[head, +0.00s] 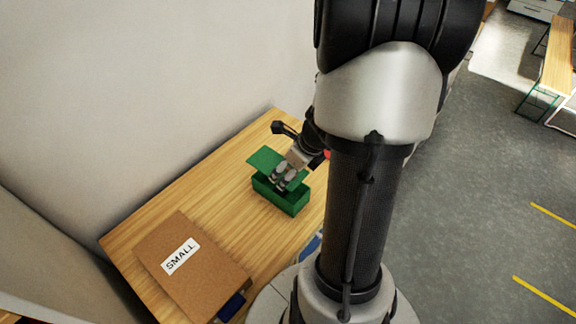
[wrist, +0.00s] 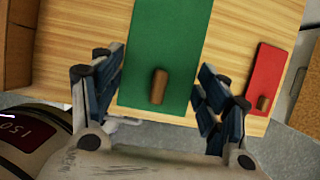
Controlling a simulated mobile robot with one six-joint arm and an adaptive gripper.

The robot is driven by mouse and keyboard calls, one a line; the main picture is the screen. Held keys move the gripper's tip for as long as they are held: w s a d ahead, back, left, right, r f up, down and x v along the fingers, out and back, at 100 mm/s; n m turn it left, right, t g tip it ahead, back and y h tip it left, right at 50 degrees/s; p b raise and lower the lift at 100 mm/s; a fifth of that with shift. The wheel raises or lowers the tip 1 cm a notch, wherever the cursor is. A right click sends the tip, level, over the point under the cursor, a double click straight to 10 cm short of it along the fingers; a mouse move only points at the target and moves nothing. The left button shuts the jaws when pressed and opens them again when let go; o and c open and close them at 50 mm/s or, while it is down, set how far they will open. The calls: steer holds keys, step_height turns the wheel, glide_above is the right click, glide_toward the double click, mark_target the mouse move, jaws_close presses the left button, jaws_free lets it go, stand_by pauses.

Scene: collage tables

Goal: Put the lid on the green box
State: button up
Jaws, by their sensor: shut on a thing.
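The green lid (head: 263,159) is a flat panel above the open green box (head: 290,204), offset toward the wall and not seated on it. In the wrist view the lid (wrist: 165,45) fills the space between the fingers, with a brown knob (wrist: 159,87) on its face. The box is not distinguishable in the wrist view. The gripper hides part of the lid and box in the head view.
A cardboard piece labelled SMALL (head: 192,266) lies at the table's near left. A red panel with a small brown knob (wrist: 267,72) lies right of the lid in the wrist view. A wall runs along the table's left side. Bare wood (head: 165,205) lies between cardboard and box.

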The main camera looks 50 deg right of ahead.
steer(key=shift+s+d+f+b, duration=0.1)
steer(key=shift+d+f+b, duration=0.25)
steer(key=shift+d+f, duration=0.2)
steer(key=shift+f+b, duration=0.3)
steer(key=shift+b, duration=0.1)
step_height(320, 180, down, 4)
steer(key=b, duration=0.4)
steer(key=shift+f, duration=0.25)
steer(key=shift+f+b, duration=0.55)
steer(key=shift+f, duration=0.1)
stand_by(0.8)
steer(key=o, duration=1.1)
steer(key=shift+o, duration=0.3)
steer(key=shift+o, duration=0.7)
